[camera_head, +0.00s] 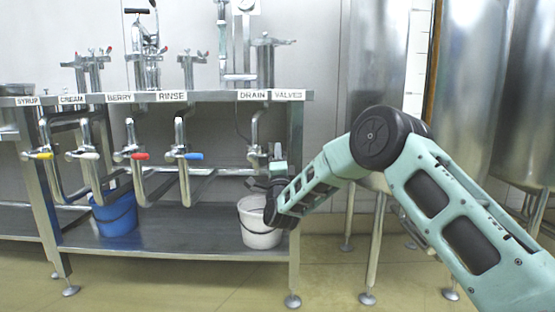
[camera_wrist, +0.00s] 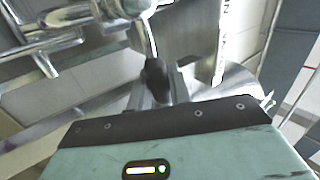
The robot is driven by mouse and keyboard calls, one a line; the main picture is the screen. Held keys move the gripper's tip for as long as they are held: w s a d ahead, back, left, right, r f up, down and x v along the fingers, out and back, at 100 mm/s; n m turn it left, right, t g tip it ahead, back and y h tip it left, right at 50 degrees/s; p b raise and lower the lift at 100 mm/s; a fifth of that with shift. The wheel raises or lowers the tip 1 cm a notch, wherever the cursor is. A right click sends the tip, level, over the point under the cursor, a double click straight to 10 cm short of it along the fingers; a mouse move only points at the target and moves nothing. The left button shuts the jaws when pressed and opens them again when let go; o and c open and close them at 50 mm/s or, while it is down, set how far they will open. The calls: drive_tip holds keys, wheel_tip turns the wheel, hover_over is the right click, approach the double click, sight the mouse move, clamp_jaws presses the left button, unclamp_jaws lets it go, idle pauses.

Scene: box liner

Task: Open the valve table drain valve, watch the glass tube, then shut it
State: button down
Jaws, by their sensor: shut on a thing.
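The drain valve (camera_head: 254,152) hangs under the table edge below the DRAIN label (camera_head: 252,95), a chrome pipe with its lower end partly hidden by my gripper (camera_head: 268,178). In the wrist view, a chrome lever (camera_wrist: 146,38) ends in a black knob (camera_wrist: 154,72). My gripper (camera_wrist: 158,92) is shut on this knob, between its fingers. A thin upright tube (camera_head: 247,48) with a round gauge on top stands above the table behind the DRAIN label; I cannot tell whether it is the glass tube or what level it shows.
Taps with yellow, white, red (camera_head: 140,156) and blue (camera_head: 193,156) handles line the table to the left. A white bucket (camera_head: 257,232) stands on the lower shelf below my gripper, a blue bucket (camera_head: 115,215) further left. Steel tanks (camera_head: 375,80) stand at the right.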

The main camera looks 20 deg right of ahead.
drive_tip(key=shift+f+m+h+b, duration=0.3)
drive_tip(key=shift+f+m+h, duration=0.25)
drive_tip(key=shift+m, duration=0.25)
drive_tip(key=shift+r+g+h, duration=0.1)
drive_tip(key=shift+g+h, duration=0.15)
drive_tip(key=shift+g, duration=0.05)
drive_tip(key=c, duration=1.3)
unclamp_jaws()
drive_tip(key=v, duration=1.7)
drive_tip(key=shift+s, duration=0.15)
